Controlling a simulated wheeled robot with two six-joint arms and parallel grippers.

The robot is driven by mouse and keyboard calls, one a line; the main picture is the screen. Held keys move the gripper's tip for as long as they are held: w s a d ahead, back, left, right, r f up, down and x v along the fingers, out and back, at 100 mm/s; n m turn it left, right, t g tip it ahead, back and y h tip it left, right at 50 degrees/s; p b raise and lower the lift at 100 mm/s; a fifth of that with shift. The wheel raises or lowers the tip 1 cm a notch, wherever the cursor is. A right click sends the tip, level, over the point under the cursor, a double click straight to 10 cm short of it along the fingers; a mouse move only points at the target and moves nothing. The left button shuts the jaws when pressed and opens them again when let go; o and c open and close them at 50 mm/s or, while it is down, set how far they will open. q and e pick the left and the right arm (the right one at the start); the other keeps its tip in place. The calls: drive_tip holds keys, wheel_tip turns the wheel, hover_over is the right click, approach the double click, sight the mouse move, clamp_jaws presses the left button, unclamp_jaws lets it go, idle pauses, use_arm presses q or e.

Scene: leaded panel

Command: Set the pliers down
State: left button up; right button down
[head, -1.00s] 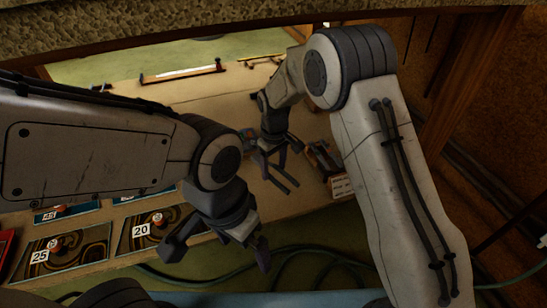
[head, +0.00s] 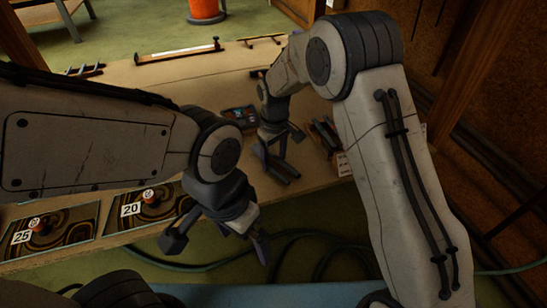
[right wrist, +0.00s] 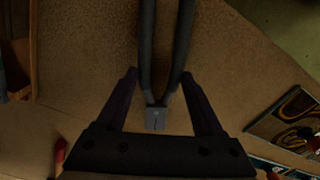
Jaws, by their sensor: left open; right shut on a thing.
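The pliers (right wrist: 155,118) show in the right wrist view with a grey head toward me and two dark handles running up and away. My right gripper (right wrist: 159,75) is shut on them, one finger on each side of the handles. In the head view my right gripper (head: 280,148) is over the right part of the table (head: 200,88), with the dark pliers (head: 284,172) below it. I cannot tell whether the pliers touch the table. My left gripper (head: 217,244) is open and empty, in front of the table's near edge.
A dark rack of tools (head: 324,136) stands just right of my right gripper. A small dark tray (head: 238,117) lies behind it. Panels marked 20 (head: 160,208) and 25 (head: 48,232) are at the near left. A long bar (head: 178,51) lies at the far edge.

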drive_tip(key=shift+f, duration=0.5)
idle(0.4)
unclamp_jaws()
drive_tip(key=shift+f, duration=0.1)
wheel_tip(320, 180, up, 11)
drive_tip(key=p, duration=0.7)
drive_tip(key=shift+f, duration=0.2)
drive_tip(key=shift+f, duration=0.1)
wheel_tip(320, 180, down, 11)
drive_tip(key=b, duration=0.7)
drive_tip(key=shift+b, duration=0.3)
drive_tip(key=shift+r+p, duration=0.3)
drive_tip(key=shift+r, duration=0.45)
